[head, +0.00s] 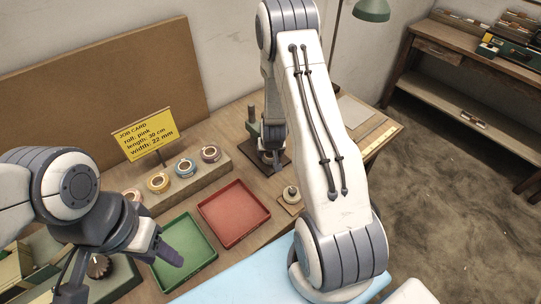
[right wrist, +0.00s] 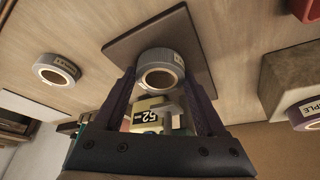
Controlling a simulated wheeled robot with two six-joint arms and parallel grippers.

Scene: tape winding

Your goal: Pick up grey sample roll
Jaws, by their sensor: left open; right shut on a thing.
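The grey sample roll (right wrist: 160,72), with a brown core, is between the fingertips of my right gripper (right wrist: 160,80) in the right wrist view. The fingers are shut on its sides. It is over a dark square plate (right wrist: 190,42); I cannot tell whether it touches it. In the head view my right gripper (head: 271,140) is low over the same plate (head: 285,165), partly hidden by my arm.
Several coloured rolls sit on a wooden block (head: 205,170) below the yellow job card (head: 145,134). A green tray (head: 186,280) and red tray (head: 235,240) stand in front.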

